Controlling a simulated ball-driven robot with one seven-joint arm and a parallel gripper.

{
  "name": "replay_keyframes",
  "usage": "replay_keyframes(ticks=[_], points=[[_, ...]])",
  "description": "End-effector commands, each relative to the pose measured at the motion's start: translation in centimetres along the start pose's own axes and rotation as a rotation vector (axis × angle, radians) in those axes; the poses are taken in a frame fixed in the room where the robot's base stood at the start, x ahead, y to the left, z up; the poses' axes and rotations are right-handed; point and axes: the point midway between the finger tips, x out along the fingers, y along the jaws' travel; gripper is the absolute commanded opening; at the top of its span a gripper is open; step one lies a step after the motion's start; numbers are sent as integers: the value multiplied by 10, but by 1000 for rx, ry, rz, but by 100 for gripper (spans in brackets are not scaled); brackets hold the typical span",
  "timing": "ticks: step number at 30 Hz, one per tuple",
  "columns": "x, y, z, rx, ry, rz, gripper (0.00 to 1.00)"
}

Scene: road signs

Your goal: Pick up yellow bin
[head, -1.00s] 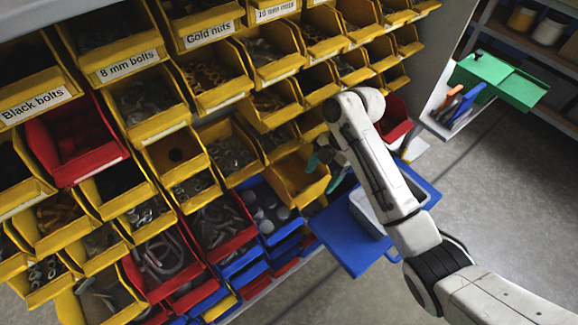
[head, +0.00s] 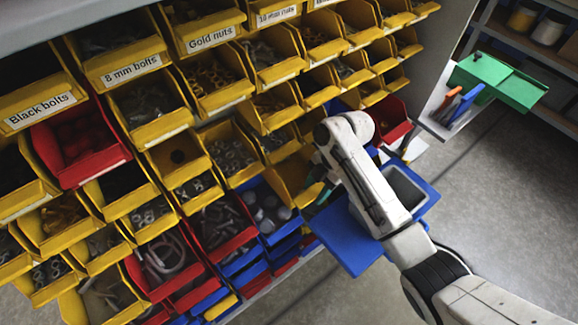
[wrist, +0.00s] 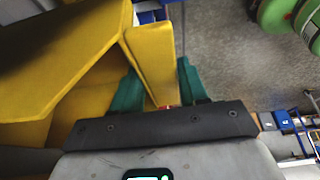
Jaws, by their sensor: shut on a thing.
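A yellow bin (head: 294,172) sits in the rack near the right end of a row, beside my arm in the head view. Its wall (wrist: 154,60) rises between the green fingers of my gripper (wrist: 160,92) in the wrist view. The fingers are shut on this wall, one on each side. In the head view, my gripper is mostly hidden behind my arm; only a bit of green finger shows next to the bin. I cannot see the bin's contents clearly.
Other yellow, red (head: 74,142) and blue bins crowd the rack on the left and above. A blue tray with a grey container (head: 405,187) stands right of my arm. A green box (head: 497,80) is at the upper right. Floor at right is clear.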

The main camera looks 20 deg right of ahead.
Motion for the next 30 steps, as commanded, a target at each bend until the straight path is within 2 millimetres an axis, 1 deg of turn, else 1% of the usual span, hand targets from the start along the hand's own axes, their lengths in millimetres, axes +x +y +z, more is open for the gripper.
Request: replay_keyframes(ticks=[1, 9, 12, 20, 26, 30], points=[[0, 0, 0, 0, 0, 0, 34], [0, 0, 0, 0, 0, 0, 8], [-1, 1, 0, -1, -1, 2, 0], [-3, 1, -1, -1, -1, 3, 0], [-14, 2, -5, -1, -1, 4, 0], [-14, -11, -6, 1, 1, 3, 0]])
